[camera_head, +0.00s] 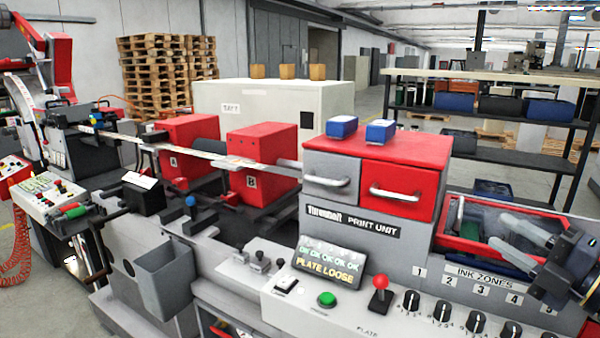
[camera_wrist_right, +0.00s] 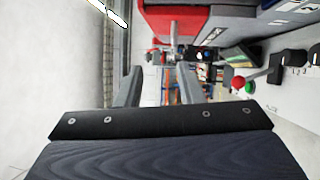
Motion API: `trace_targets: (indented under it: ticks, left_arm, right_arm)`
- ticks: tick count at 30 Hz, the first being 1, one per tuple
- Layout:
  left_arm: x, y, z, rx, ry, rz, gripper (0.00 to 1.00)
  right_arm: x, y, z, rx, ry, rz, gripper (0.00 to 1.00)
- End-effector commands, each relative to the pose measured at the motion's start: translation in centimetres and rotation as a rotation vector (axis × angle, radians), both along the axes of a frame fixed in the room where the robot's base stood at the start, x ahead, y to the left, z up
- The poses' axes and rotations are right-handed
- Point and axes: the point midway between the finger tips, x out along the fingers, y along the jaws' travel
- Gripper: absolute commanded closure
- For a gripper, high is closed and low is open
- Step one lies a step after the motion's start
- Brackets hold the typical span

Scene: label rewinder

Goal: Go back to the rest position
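My right gripper (camera_head: 498,231) comes in from the right edge of the head view, over the ink zones end of the machine. Its two fingers are apart with nothing between them. In the right wrist view both fingers (camera_wrist_right: 158,75) stand apart, with the grey and red machine beyond them. My left gripper is not in the head view.
A display (camera_head: 328,263) reads "PLATE LOOSE". A red-knobbed lever (camera_head: 380,286), green button (camera_head: 327,299) and several black knobs line the front. A red-rimmed tray (camera_head: 467,243) lies near my right gripper.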

Motion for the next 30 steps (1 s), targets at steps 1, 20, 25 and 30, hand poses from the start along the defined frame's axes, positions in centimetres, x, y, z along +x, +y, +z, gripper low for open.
trace_targets:
  ticks: [1, 20, 25, 30]
  left_arm:
    - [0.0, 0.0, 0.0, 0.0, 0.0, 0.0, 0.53]
    - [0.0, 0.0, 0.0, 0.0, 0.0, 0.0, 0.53]
    - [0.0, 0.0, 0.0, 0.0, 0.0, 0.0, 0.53]
    - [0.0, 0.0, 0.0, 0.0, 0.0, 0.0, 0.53]
  right_arm:
    - [0.1, -0.2, 0.2, 0.032, 0.003, -0.023, 0.66]
    - [-2.4, -4.1, -6.7, 1.003, 0.453, -0.582, 0.66]
    - [-8.1, 1.8, -16.4, 1.388, 0.932, -0.779, 0.66]
    - [-14.2, 8.5, -22.1, 1.552, 1.333, -0.901, 0.66]
